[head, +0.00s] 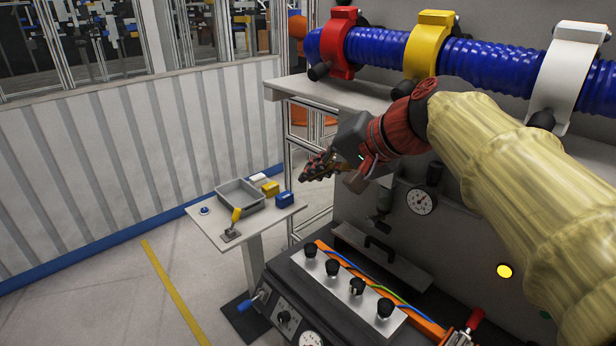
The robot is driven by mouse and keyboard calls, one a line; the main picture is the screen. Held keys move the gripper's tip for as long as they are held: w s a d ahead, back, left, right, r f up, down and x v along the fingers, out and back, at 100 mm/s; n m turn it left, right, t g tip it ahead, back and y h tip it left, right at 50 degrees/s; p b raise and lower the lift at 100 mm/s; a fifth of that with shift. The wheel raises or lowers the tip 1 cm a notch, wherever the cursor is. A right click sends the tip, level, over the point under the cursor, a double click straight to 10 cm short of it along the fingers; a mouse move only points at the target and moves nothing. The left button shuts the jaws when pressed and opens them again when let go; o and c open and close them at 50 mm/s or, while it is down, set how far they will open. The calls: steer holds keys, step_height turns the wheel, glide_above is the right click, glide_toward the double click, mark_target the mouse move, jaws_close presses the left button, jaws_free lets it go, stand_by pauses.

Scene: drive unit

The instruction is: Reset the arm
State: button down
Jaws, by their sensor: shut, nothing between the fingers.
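My gripper (318,167) is at the end of my arm, in the middle of the head view. It is shut and holds nothing. It hangs in the air, in the picture just above and right of the small side table. My arm, in a pale yellow cover, reaches in from the right, with a red and black wrist section (395,128) before the gripper. The gripper appears apart from everything around it.
The side table (205,222) holds a grey tray (222,190) and blue, yellow and white blocks. A blue hose (385,48) with red, yellow and white clamps runs above. A panel with black knobs (357,286) and a gauge (421,201) stand below my arm.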

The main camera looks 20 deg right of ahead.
steer(key=s+d+f+n+g+h+b, duration=0.1)
steer(key=s+f, duration=0.3)
steer(key=f, duration=0.3)
steer(key=s+d+f+n+g+h, duration=0.1)
steer(key=s+f+g+h, duration=0.15)
steer(key=f, duration=0.45)
steer(key=s+a+f+n+b, duration=0.2)
steer(key=s+f+n, duration=0.1)
steer(key=s+f, duration=0.3)
steer(key=s+a+f+n+b, duration=0.3)
steer(key=s+f, duration=0.3)
steer(key=f, duration=0.2)
steer(key=shift+a, duration=0.35)
steer(key=shift+s+h, duration=0.15)
steer(key=shift+h, duration=0.1)
